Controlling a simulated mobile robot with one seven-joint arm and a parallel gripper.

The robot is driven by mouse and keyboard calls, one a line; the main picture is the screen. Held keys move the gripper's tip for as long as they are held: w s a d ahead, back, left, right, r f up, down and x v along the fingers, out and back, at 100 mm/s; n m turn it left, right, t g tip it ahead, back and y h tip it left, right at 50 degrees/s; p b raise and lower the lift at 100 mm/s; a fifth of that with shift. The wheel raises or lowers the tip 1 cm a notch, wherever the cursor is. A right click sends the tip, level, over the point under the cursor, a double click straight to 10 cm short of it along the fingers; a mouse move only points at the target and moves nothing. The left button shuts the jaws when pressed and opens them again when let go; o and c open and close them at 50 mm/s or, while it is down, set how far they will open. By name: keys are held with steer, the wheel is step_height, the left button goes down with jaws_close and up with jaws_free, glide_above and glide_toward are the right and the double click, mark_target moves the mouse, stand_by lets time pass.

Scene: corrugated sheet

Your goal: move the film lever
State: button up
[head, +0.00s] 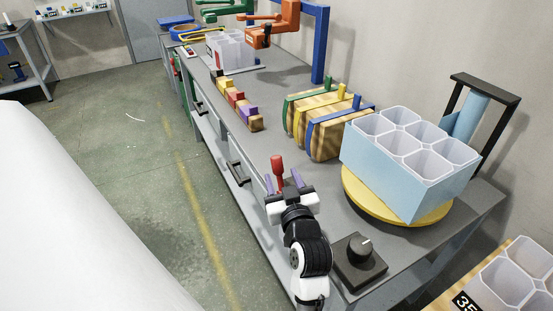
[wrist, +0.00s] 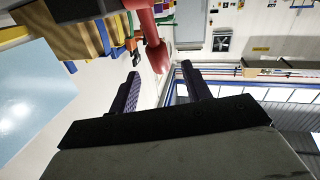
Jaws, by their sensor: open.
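A red lever (head: 277,166) stands at the bench's front edge in the head view, with its thicker grip upward. In the wrist view the red lever (wrist: 157,56) comes down from the top edge, its rounded end close to the gap between my fingertips. My gripper (head: 282,180) is open, its two purple fingers apart, with the lever just ahead of them. In the wrist view my gripper (wrist: 160,68) has nothing clamped between its fingers. I cannot tell whether a finger touches the lever. The lever's base is partly hidden by my gripper. A blue film roll (head: 466,116) hangs in a black frame at the far right.
A light blue divided crate (head: 400,175) sits on a yellow turntable (head: 360,197) right of my gripper. A black knob box (head: 358,262) is near my arm. Strapped wooden blocks (head: 325,130) and small coloured blocks (head: 238,103) stand farther back. The aisle floor left is clear.

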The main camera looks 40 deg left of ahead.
mark_target(276, 160)
steer(key=p+x, duration=0.1)
steer(key=x, duration=0.7)
steer(key=shift+d, duration=0.1)
steer(key=shift+c, duration=0.5)
jaws_close()
